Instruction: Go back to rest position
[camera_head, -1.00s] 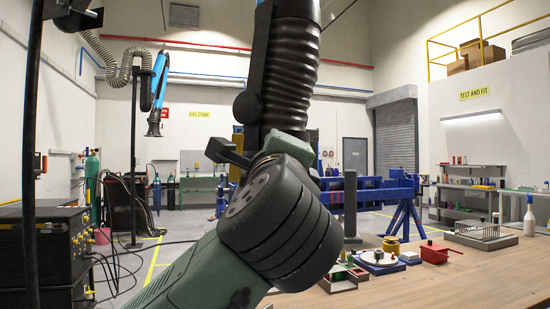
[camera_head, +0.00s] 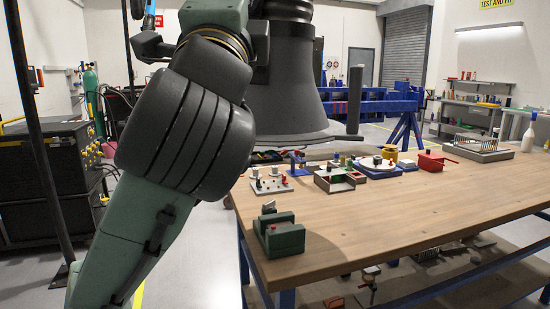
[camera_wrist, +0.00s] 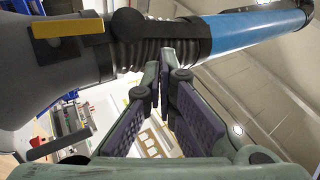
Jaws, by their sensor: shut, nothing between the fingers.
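My gripper (camera_wrist: 165,72) shows in the wrist view with its fingertips together and nothing between them. It points up past an extraction hose, with the ceiling behind, and is clear of the workbench. In the head view my arm fills the left and centre, and I cannot make out the gripper there. The rotary jig, a pale disc on a blue base (camera_head: 377,173), stands toward the back of the wooden workbench (camera_head: 420,205).
A large dark extraction hood (camera_head: 290,85) hangs close behind my arm; its blue hose (camera_wrist: 255,32) crosses the wrist view. On the bench are a green vise (camera_head: 279,236), a red box (camera_head: 431,162) and a grey rack tray (camera_head: 480,148). The bench's front right is clear.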

